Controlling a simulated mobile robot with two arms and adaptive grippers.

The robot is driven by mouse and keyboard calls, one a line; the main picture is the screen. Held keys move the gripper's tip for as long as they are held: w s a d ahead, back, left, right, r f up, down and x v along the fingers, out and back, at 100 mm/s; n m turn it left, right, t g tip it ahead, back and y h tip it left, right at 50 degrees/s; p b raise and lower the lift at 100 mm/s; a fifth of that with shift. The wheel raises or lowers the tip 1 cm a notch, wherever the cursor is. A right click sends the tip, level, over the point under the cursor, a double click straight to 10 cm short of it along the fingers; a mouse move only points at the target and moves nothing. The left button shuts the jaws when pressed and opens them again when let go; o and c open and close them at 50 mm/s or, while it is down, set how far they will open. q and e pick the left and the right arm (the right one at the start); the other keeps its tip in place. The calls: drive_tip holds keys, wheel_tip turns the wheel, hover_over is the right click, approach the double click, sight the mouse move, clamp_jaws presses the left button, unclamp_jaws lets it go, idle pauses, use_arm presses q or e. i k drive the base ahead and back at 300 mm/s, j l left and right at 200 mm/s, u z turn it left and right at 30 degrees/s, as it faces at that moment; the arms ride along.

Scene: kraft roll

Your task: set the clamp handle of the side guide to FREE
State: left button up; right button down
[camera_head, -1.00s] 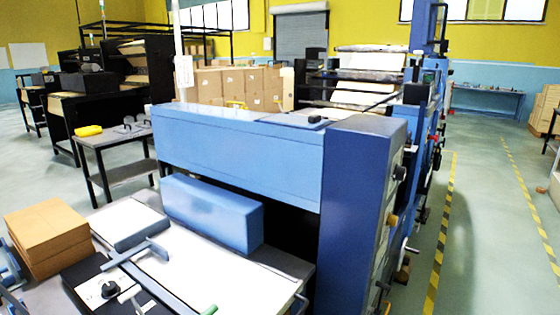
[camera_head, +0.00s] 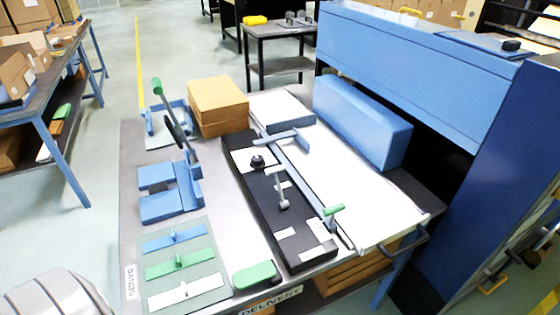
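A long grey rail (camera_head: 308,182), which looks like the side guide, runs along the black plate (camera_head: 262,207) on the delivery table (camera_head: 216,222). A green-ended handle (camera_head: 334,209) sits near the rail's front end. A grey lever with a rounded end (camera_head: 282,192) stands on the black plate beside the rail. I cannot tell for certain which of these is the clamp handle. Small white labels (camera_head: 286,233) lie on the plate, too small to read, so FREE cannot be made out.
A black knob (camera_head: 257,161) sits on the plate. Brown cartons (camera_head: 217,106), blue fixtures (camera_head: 170,195) and a coloured tool board (camera_head: 180,262) occupy the left side. Open floor lies left.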

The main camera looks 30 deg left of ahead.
sight(282, 205)
drive_tip(key=k+j, duration=0.25)
drive_tip(key=k, duration=0.25)
drive_tip(key=k+j+z, duration=0.1)
drive_tip(key=k+j, duration=0.2)
drive_tip(key=k, duration=0.15)
drive_tip(key=k+j, duration=0.2)
drive_tip(key=k, duration=0.3)
